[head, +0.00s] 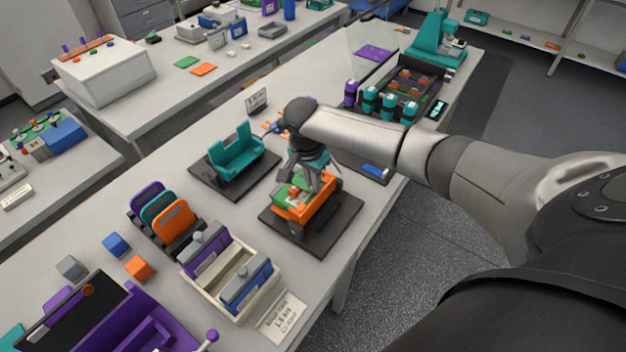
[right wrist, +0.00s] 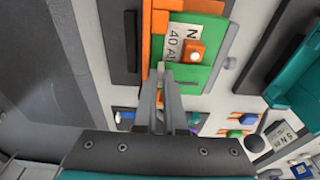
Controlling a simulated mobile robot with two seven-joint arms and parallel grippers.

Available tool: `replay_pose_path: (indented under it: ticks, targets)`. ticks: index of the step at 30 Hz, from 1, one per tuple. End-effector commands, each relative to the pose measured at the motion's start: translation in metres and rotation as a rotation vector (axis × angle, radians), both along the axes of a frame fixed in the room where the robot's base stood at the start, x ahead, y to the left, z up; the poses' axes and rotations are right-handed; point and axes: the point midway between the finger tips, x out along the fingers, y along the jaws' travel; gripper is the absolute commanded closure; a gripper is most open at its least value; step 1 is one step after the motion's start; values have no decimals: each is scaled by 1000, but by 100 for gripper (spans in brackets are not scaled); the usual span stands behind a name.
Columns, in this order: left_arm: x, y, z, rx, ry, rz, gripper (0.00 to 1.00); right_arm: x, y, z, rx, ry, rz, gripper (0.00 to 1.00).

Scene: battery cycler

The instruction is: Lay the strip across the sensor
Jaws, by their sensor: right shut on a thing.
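My right gripper (head: 304,180) reaches down over an orange fixture (head: 308,213) on a dark base plate (head: 325,238). In the right wrist view its fingers (right wrist: 161,78) are shut on a small pale grey piece (right wrist: 162,66), possibly the strip, mostly hidden between the tips. It is over or at the edge of a green board (right wrist: 203,75) in the fixture. The board carries an orange block with a white knob (right wrist: 195,56), beside a label reading partly "40 A". I cannot tell which part is the sensor, or whether the piece touches it. My left gripper is not in view.
A teal cradle (head: 238,158) stands on a dark plate left of the fixture. A cream tray (head: 238,308) with purple and blue blocks sits nearer. Teal cylinders (head: 388,104) and a teal stand (head: 437,42) are farther back. The bench edge runs close on the right.

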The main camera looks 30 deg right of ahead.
Motion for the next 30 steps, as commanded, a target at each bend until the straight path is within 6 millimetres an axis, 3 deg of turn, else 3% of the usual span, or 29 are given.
replay_pose_path:
  ticks: [14,15,23,30]
  targets:
    - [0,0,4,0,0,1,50,0,0,-4,1,0,1,100]
    - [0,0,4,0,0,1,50,0,0,-4,1,0,1,89]
    - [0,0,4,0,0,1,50,-1,-1,-5,-2,4,-1,60]
    - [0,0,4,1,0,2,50,-2,-2,-5,-3,8,-1,57]
